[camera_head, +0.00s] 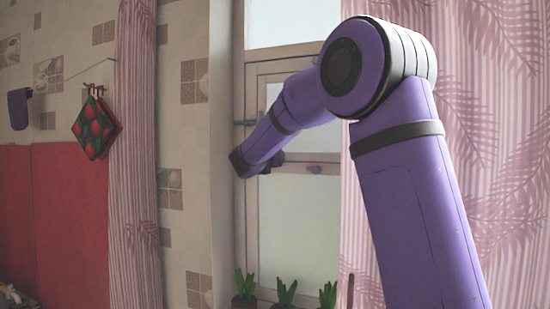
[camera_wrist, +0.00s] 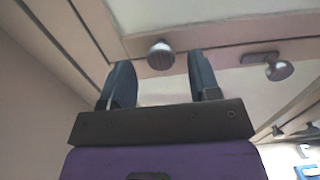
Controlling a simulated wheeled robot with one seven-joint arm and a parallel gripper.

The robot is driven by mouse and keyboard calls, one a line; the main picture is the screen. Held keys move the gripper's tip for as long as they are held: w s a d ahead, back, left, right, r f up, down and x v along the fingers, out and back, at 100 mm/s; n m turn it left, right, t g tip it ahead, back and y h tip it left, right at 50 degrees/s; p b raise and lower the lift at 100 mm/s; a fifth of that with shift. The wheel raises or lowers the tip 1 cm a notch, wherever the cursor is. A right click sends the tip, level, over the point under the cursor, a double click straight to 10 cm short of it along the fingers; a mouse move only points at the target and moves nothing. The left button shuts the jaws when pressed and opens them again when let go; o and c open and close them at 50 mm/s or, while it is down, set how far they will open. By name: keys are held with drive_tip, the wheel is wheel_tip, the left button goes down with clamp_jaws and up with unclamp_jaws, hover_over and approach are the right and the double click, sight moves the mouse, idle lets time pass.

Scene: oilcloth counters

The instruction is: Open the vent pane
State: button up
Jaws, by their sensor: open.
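The window's vent pane (camera_head: 272,97) is a small framed pane behind my arm in the head view, and it looks closed. My gripper (camera_wrist: 159,62) is open and empty, its two dark fingers pointing at the window frame. A round metal knob (camera_wrist: 160,54) shows between and beyond the fingertips; I cannot tell whether they touch it. A second knob (camera_wrist: 280,68) is to the right in the wrist view. In the head view the gripper (camera_head: 270,161) is at the frame's left side, partly hidden by my wrist. My arm hides the pane's right part.
A lower pane (camera_head: 298,225) is below, with potted plants (camera_head: 285,292) on the sill. A striped curtain (camera_head: 135,200) hangs left, another (camera_head: 500,130) right. Pot holders (camera_head: 95,128) hang on the wall.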

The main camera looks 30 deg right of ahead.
drive_tip(key=shift+x, duration=1.7)
clamp_jaws()
drive_tip(key=shift+s+a, duration=0.1)
drive_tip(key=shift+s, duration=0.05)
